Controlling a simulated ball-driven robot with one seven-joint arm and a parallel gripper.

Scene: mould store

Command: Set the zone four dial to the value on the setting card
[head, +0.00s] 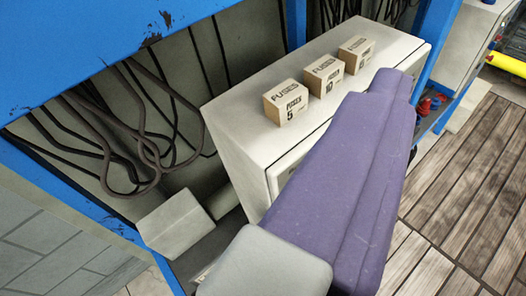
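No zone four dial and no setting card can be made out in the head view. A pale grey cabinet (238,112) stands in the middle, and part of a recessed front panel (285,172) shows on its front face. My own purple and grey arm parts cover much of the cabinet's front, so whatever is behind them is hidden. My gripper's fingers are not seen.
Several cardboard fuse boxes stand in a row on the cabinet: near (286,102), middle (324,76), far (356,54). Dark cables (135,130) hang at left behind a blue frame (75,55). Small red objects (428,105) sit at right. Slatted wooden flooring (460,185) looks clear.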

